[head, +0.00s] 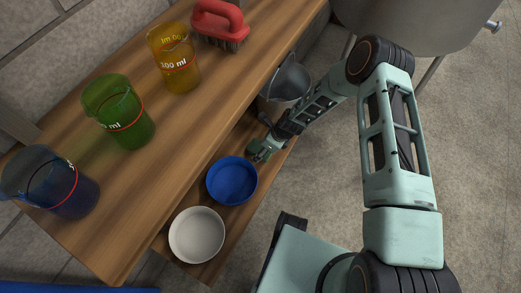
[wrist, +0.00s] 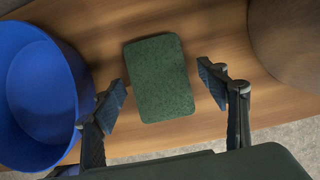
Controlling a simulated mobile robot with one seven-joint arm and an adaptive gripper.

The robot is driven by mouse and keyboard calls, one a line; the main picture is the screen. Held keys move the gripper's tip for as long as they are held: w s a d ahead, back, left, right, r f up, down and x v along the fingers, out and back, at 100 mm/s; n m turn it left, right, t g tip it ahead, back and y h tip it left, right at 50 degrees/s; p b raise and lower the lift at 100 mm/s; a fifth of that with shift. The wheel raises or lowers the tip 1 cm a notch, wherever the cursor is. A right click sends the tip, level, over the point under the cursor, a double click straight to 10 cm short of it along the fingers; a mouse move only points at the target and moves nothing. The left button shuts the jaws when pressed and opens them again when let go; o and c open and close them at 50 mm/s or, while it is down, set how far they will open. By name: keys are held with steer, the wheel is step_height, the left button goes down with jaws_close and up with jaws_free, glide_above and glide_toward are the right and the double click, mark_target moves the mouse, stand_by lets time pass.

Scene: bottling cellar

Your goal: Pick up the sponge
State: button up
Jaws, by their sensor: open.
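The sponge (wrist: 158,78) is a green rectangular block with rounded corners, lying flat on a wooden shelf (wrist: 205,45) in the wrist view. My gripper (wrist: 168,90) is open, with one finger to the left of the sponge's lower half and one to the right. Gaps show between the fingers and the sponge. In the head view my gripper (head: 262,151) reaches over the lower wooden shelf. Something green at its tip there seems to be the sponge, mostly hidden.
A blue bowl (head: 232,181) stands close left of the sponge, beside a white bowl (head: 197,235). A grey bucket (head: 288,82) is on the other side. The upper shelf (head: 180,130) holds blue, green and yellow beakers and a red brush (head: 220,22).

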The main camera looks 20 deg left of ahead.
mark_target(258, 146)
steer(key=shift+c, duration=0.5)
steer(key=c, duration=0.7)
steer(key=shift+r+p, duration=0.45)
steer(key=shift+r, duration=0.05)
step_height(258, 146, up, 3)
steer(key=shift+r+p, duration=0.1)
steer(key=shift+p, duration=0.35)
steer(key=s+d+r+p, duration=0.3)
steer(key=s+d+r, duration=0.4)
steer(key=s, duration=0.5)
step_height(258, 146, up, 2)
steer(key=shift+r+p, duration=0.1)
steer(key=shift+p, duration=0.3)
steer(key=shift+o, duration=0.6)
